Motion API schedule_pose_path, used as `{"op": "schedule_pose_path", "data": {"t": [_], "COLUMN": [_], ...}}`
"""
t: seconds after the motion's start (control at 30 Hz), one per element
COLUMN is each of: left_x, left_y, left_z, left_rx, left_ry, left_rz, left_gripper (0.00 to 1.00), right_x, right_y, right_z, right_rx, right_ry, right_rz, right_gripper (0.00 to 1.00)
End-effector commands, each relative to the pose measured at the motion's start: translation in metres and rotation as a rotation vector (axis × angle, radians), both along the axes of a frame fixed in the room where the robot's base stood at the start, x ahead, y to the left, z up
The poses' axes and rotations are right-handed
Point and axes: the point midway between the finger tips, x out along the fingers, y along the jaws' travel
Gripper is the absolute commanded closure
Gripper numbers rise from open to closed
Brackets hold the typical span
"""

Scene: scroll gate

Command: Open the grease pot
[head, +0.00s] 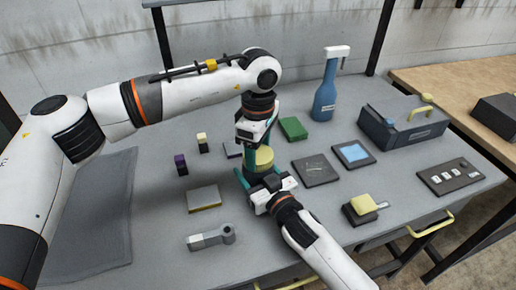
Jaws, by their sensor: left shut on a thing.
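The grease pot (262,171) stands on the grey table near the middle of the head view. Its yellow top (265,157) shows between my two grippers, and its dark lower body is mostly hidden. My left gripper (257,146) points down from above and is shut on the pot's yellow lid. My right gripper (257,178) comes from the lower right and lies low at the pot's near side. One of its teal fingers shows left of the pot. I cannot tell whether the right jaws touch the pot body or whether the lid is apart from it.
A grey-yellow block (204,198) and a grey wrench-like part (211,237) lie on the left front. Small purple (181,165) and black-yellow (202,143) blocks stand behind. A blue bottle (325,95), a toolbox (402,125) and flat plates (315,170) occupy the right.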

Motion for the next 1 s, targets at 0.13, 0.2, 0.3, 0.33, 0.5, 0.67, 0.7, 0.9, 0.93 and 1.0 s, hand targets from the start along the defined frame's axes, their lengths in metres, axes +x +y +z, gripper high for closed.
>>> {"op": "schedule_pose_path", "data": {"t": [0.13, 0.2, 0.3, 0.33, 0.5, 0.67, 0.7, 0.9, 0.93, 1.0], "left_x": [0.0004, 0.0004, 0.0004, 0.0004, 0.0004, 0.0004, 0.0004, 0.0004, 0.0004, 0.0004], "left_y": [0.0000, 0.0000, -0.0001, -0.0001, -0.0001, -0.0002, -0.0002, -0.0003, -0.0003, -0.0004], "left_z": [0.0006, 0.0007, 0.0009, 0.0009, 0.0011, 0.0014, 0.0015, 0.0019, 0.0019, 0.0020], "left_rx": [0.000, 0.000, -0.001, 0.000, -0.001, -0.001, -0.001, -0.002, -0.002, -0.001], "left_ry": [-0.001, -0.001, -0.001, -0.001, 0.000, -0.001, 0.000, 0.000, 0.000, 0.001], "left_rz": [0.298, 0.441, 0.645, 0.707, 1.054, 1.382, 1.463, 1.872, 1.934, 2.078], "left_gripper": [0.66, 0.66, 0.66, 0.66, 0.66, 0.66, 0.66, 0.66, 0.66, 0.66], "right_x": [-0.0001, -0.0001, -0.0001, -0.0001, -0.0001, -0.0001, -0.0001, -0.0001, -0.0001, -0.0001], "right_y": [-0.0001, -0.0001, -0.0001, -0.0001, -0.0001, -0.0001, -0.0001, 0.0000, 0.0000, 0.0000], "right_z": [-0.0005, -0.0005, -0.0006, -0.0006, -0.0006, -0.0006, -0.0006, -0.0006, -0.0006, -0.0006], "right_rx": [-0.001, -0.001, -0.001, -0.001, -0.001, -0.001, -0.001, -0.001, -0.001, -0.001], "right_ry": [0.001, 0.001, 0.001, 0.001, 0.001, 0.001, 0.001, 0.001, 0.001, 0.002], "right_rz": [0.000, 0.000, 0.000, 0.000, 0.000, 0.000, 0.000, 0.000, 0.000, 0.000], "right_gripper": [0.97, 0.97, 0.97, 0.97, 0.97, 0.97, 0.97, 0.97, 0.97, 0.97]}}
